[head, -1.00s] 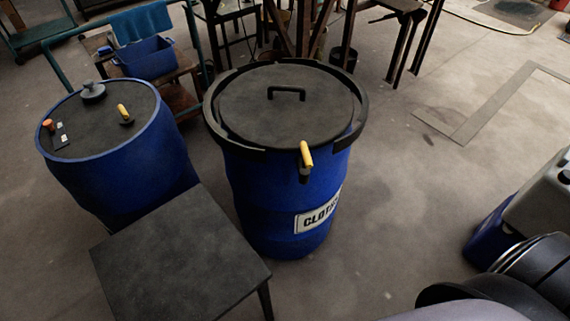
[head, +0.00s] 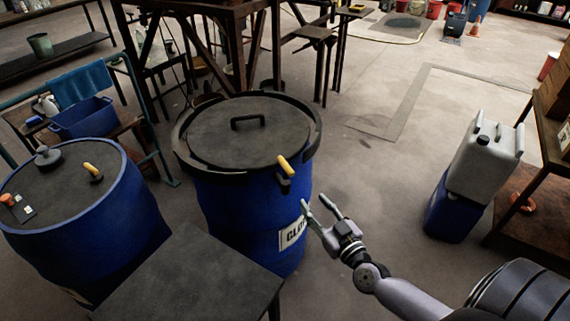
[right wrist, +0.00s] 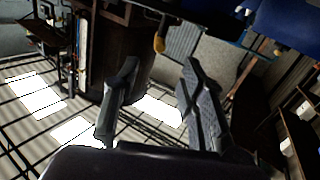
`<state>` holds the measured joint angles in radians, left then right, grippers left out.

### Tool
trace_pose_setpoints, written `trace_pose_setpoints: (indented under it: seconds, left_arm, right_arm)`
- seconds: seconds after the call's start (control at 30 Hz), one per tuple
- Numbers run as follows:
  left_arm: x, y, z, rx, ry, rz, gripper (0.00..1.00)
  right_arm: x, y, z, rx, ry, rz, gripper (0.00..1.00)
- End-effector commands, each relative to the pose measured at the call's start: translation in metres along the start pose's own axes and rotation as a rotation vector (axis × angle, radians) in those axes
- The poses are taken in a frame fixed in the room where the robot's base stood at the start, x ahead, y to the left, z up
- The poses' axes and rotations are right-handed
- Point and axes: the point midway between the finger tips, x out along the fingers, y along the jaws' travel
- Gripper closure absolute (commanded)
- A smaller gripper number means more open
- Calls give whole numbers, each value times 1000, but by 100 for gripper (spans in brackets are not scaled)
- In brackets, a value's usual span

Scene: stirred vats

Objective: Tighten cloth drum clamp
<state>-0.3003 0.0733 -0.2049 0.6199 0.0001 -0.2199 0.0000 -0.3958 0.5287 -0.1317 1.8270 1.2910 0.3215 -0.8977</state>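The cloth drum (head: 248,205) is blue, with a black lid (head: 240,132) and a dark clamp ring (head: 187,161) around its rim. The clamp's yellow handle (head: 286,164) stands tilted up at the ring's front right. My right gripper (head: 318,206) is open and empty, to the right of the drum by its label (head: 292,233) and lower in the picture than the handle. In the right wrist view a yellow handle (right wrist: 159,43) shows beyond the open fingers (right wrist: 155,95). My left gripper is out of view.
A second blue drum (head: 130,222) stands at the left, and a dark table (head: 185,280) stands in front. A grey canister (head: 487,150) rests on a blue one (head: 452,212) at the right. The floor (head: 385,185) right of the cloth drum is clear.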

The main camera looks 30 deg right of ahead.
Motion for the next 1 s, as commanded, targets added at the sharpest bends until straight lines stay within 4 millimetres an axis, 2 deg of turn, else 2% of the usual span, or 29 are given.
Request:
trace_pose_setpoints:
  seconds: [0.1,0.27,0.8,1.0]
  left_arm:
    - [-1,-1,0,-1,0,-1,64]
    - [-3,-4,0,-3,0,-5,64]
    - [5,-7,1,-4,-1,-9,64]
    - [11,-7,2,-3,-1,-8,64]
  right_arm:
    - [5,0,-10,5,16,2,62]
    - [26,0,-10,7,17,2,62]
    - [131,0,-9,6,16,2,62]
    - [161,0,-9,6,15,2,62]
